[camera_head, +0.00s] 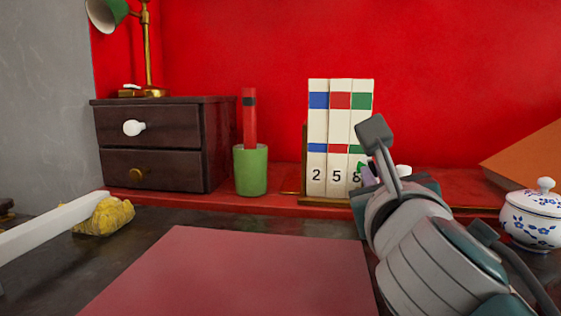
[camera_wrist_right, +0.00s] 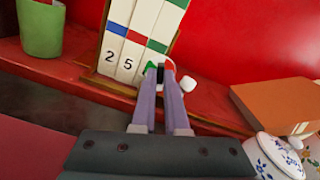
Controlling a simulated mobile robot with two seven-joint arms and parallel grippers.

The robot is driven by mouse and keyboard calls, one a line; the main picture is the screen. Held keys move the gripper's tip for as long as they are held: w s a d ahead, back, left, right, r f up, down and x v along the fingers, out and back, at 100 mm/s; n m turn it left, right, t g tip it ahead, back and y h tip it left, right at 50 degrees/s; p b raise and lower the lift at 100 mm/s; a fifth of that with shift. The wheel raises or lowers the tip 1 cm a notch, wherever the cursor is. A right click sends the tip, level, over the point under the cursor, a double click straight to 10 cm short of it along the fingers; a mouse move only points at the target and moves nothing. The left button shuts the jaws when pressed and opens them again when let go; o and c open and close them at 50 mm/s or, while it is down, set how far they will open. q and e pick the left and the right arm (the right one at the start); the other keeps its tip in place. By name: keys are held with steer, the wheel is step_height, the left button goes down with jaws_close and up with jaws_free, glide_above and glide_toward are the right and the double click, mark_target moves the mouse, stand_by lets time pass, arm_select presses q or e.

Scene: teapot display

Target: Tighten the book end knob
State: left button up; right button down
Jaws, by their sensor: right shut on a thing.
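The book end (camera_head: 304,150) is a brass-coloured frame around three upright white binders (camera_head: 340,125) marked 2, 5 and 8. A small white knob (camera_head: 403,170) shows at its lower right; it also shows in the right wrist view (camera_wrist_right: 188,84), just right of my fingers and not between them. My right gripper (camera_wrist_right: 160,74) is at the front of the third binder and partly hides it. Its slim fingers, green and red at the tips, are shut on a small dark piece (camera_wrist_right: 161,77). I cannot tell whether this piece is part of the knob. My left gripper is out of view.
A green cup (camera_head: 251,172) with a red stick stands left of the binders, beside a dark drawer chest (camera_head: 150,150). A blue-and-white lidded pot (camera_head: 532,218) and an orange box (camera_head: 530,150) are at right. The red mat (camera_head: 235,270) in front is clear.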

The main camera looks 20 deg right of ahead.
steer(key=m+p, duration=0.1)
steer(key=m, duration=0.3)
steer(key=shift+m, duration=0.3)
steer(key=m, duration=0.4)
steer(key=shift+m, duration=0.3)
steer(key=m+b, duration=0.1)
steer(key=m, duration=0.5)
steer(key=shift+d, duration=0.1)
steer(key=shift+m+b, duration=0.65)
steer(key=shift+m, duration=2.05)
steer(key=c, duration=0.9)
jaws_free()
steer(key=shift+c, duration=0.2)
